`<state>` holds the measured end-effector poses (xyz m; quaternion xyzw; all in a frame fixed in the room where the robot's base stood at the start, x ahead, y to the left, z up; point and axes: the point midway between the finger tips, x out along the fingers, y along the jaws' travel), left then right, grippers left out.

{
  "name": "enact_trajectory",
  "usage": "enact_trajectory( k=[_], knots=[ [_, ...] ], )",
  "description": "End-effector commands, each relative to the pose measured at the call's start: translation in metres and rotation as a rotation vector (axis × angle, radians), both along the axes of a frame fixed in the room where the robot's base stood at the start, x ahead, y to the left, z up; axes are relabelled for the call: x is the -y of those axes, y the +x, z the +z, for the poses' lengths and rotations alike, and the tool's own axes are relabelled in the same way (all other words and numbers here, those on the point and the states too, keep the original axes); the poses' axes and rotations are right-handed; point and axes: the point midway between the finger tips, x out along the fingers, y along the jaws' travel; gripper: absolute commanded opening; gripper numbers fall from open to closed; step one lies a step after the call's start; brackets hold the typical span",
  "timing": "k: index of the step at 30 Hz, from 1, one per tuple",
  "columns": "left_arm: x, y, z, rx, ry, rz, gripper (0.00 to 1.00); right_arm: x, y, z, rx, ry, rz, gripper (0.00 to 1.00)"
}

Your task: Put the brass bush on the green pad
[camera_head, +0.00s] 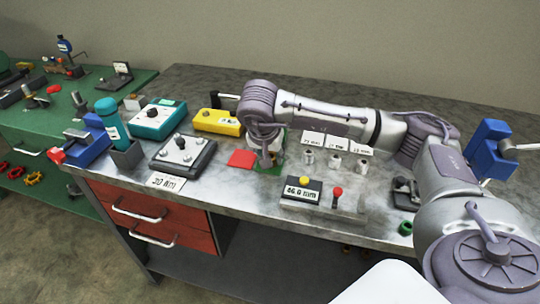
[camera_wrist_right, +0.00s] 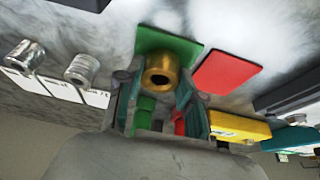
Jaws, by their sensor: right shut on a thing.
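The brass bush (camera_wrist_right: 161,72) is between the fingers of my right gripper (camera_wrist_right: 158,84), its open bore facing the wrist camera. My right gripper is shut on it. The green pad (camera_wrist_right: 178,44) lies just beyond the bush in the wrist view. In the head view my right gripper (camera_head: 266,161) points down over the green pad (camera_head: 276,169) and covers much of it. The bush is hidden there by the gripper. I cannot tell whether the bush touches the pad. My left gripper is not in view.
A red pad (camera_head: 241,158) lies beside the green pad; it also shows in the wrist view (camera_wrist_right: 228,72). Several metal bushes (camera_head: 335,161) stand to the right by white labels. A gauge with a display (camera_head: 301,190) is in front. A yellow box (camera_head: 218,122) stands behind left.

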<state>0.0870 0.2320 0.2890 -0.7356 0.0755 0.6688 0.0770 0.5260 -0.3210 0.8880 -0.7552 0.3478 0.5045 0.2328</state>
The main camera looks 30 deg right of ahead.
Motion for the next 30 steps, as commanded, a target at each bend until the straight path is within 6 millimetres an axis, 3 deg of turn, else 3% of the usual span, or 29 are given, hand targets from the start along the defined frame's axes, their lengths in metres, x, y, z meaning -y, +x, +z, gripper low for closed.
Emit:
enact_trajectory(
  k=[2,3,7,20,30],
  knots=[
    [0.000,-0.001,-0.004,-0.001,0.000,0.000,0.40,0.000,0.000,-0.004,0.001,0.000,0.000,0.00],
    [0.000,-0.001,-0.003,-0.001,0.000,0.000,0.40,0.000,0.000,-0.003,0.000,0.000,0.000,0.41],
    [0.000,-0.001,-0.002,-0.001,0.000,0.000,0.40,0.000,0.000,-0.003,0.000,0.000,0.000,0.62],
    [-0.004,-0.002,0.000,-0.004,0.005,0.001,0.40,-0.002,-0.001,0.007,0.003,0.002,0.002,0.62],
    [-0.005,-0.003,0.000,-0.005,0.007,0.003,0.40,-0.023,-0.018,0.072,0.007,0.002,0.004,0.62]
  ],
)
